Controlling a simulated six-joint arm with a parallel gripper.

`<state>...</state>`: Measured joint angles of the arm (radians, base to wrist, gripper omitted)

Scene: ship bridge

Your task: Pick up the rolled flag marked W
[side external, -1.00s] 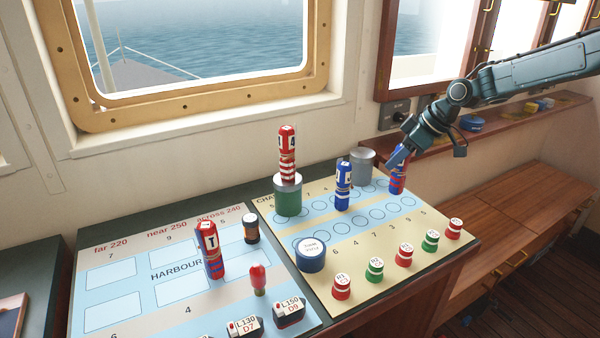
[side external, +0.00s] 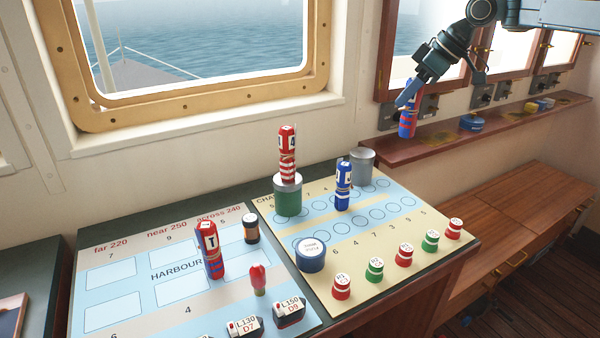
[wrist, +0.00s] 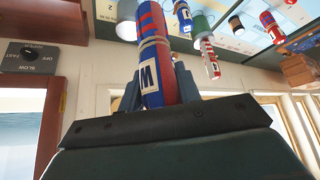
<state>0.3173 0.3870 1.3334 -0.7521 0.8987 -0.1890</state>
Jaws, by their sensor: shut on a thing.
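My gripper (side external: 408,103) is shut on a rolled flag in red and blue (side external: 408,122) and holds it up in the air, above the level of the chart table and in front of the wooden shelf. In the wrist view the flag (wrist: 158,60) lies between the two fingers (wrist: 155,88). The lower end of the flag runs out of the top of the wrist view.
A blue rolled flag (side external: 343,185), a red-and-white flag marked 4 (side external: 288,155) on a green cylinder (side external: 288,198) and a flag marked T (side external: 210,250) stand on the table. A grey cylinder (side external: 362,160) stands at the back edge. The wooden shelf (side external: 480,135) runs along the wall.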

